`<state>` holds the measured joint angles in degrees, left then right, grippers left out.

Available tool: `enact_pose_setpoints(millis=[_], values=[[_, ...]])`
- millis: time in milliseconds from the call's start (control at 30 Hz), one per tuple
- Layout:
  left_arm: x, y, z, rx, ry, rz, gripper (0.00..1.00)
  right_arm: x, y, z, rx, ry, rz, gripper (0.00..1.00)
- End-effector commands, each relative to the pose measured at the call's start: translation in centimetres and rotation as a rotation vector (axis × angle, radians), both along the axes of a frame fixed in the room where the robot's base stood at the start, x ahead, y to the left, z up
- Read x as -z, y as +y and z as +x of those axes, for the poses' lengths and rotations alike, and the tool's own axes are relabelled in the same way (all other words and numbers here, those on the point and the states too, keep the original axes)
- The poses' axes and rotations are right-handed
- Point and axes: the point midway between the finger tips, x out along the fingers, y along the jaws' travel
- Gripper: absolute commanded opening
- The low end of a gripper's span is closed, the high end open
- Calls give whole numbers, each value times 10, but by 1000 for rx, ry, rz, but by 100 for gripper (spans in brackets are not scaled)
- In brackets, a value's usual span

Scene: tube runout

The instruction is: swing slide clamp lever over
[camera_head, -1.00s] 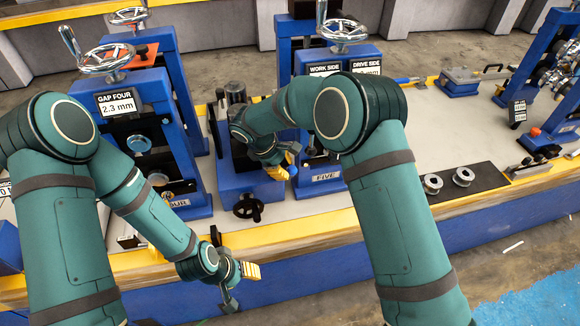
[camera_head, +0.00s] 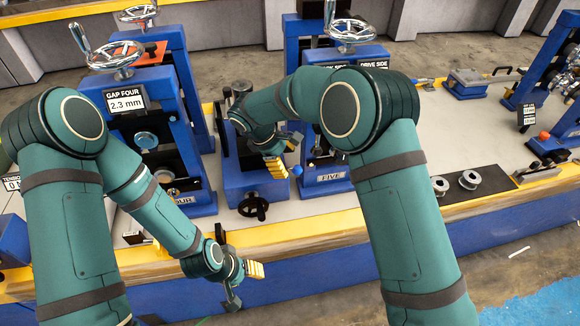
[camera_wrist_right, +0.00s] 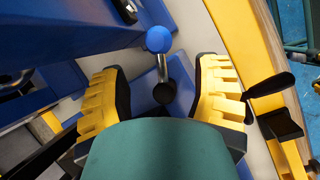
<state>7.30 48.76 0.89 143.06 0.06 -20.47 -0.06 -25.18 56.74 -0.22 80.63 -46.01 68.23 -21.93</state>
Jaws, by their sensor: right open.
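The clamp lever is a short metal rod with a blue ball knob (camera_head: 297,171), beside the blue stand marked FIVE. In the right wrist view the knob (camera_wrist_right: 158,40) stands ahead of the fingertips, and its rod runs back to a dark round pivot. My right gripper (camera_head: 279,160) is open, with its yellow-padded fingers (camera_wrist_right: 160,80) to either side of the rod. I see no contact with the lever. My left gripper (camera_head: 246,284) hangs low in front of the bench edge, away from the lever; its finger opening is not clear.
A black handwheel (camera_head: 252,206) sits just below the right gripper. The GAP FOUR stand (camera_head: 125,99) rises at left and the FIVE stand (camera_head: 330,177) is close on the right. Two metal rollers (camera_head: 469,180) lie on a dark plate farther right. Bare bench top lies behind them.

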Motion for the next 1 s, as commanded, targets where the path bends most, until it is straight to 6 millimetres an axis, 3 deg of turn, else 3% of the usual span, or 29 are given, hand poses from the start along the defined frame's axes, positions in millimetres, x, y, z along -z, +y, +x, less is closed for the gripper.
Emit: enact_pose_setpoints(millis=[200, 433, 800, 833, 1000], values=[[0, 0, 0, 0, 0, 0, 51, -42, 19, -4, 1, -3, 0, 63], [0, 0, 0, 0, 0, 0, 51, -67, 30, -6, 1, 0, -2, 63], [0, 0, 0, 0, 0, 0, 51, -73, 32, -7, 2, 2, -2, 63], [0, 0, 0, 0, 0, 0, 63, -73, 32, -7, 2, 2, -2, 63], [0, 0, 0, 0, 1, 0, 63, -64, 30, -9, 9, 9, 16, 63]])
